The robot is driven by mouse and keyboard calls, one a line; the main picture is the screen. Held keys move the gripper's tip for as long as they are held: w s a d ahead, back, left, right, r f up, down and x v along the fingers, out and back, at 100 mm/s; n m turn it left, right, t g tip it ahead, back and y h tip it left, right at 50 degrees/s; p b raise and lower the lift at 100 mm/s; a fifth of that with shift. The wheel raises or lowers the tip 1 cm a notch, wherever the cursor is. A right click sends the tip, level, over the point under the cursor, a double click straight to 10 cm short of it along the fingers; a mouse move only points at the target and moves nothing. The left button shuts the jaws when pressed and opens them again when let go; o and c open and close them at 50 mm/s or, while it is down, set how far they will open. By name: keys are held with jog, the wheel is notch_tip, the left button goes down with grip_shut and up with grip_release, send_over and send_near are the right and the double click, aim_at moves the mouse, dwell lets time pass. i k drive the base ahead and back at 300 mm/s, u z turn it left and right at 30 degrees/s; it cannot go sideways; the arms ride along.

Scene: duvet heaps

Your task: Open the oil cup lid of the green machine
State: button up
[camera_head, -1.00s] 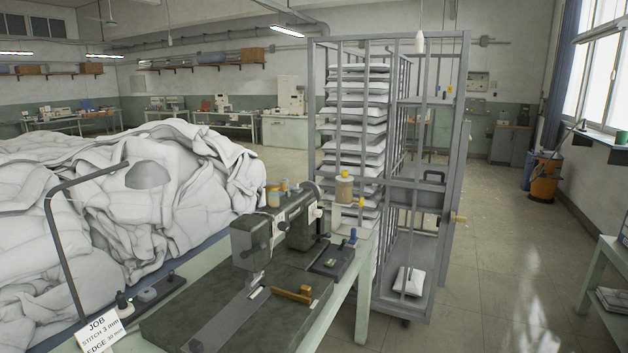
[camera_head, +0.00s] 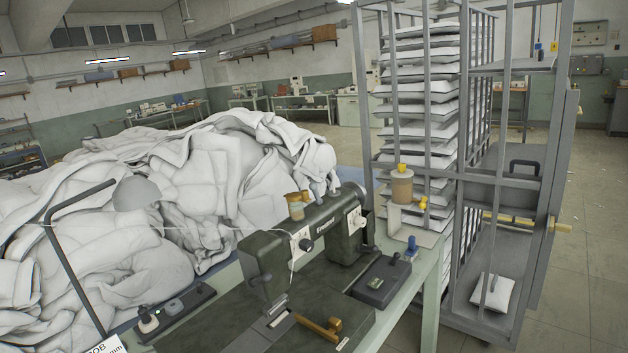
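The green machine (camera_head: 352,246), a dark green sewing machine, stands on a work table in the lower middle. A small amber cup (camera_head: 296,211) with a yellowish top sits upright on the machine's arm. It looks like the oil cup, but its lid is too small to tell open or shut. A larger amber jar with a yellow top (camera_head: 402,187) stands on a bracket behind the table's right end, apart from the machine. My gripper is not in view.
A grey barred rack (camera_head: 468,75) of folded white pieces stands right behind the table. White duvets (camera_head: 240,160) heap up at left. A bent dark rod (camera_head: 70,270) rises at the lower left. A control box (camera_head: 378,282) sits right of the machine. Floor (camera_head: 590,230) is clear at far right.

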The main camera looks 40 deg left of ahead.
aim_at(304, 196)
jog(key=u, duration=0.3)
jog(key=i, duration=0.65)
jog(key=u, duration=0.7)
jog(key=i, duration=1.5)
jog(key=z, duration=0.05)
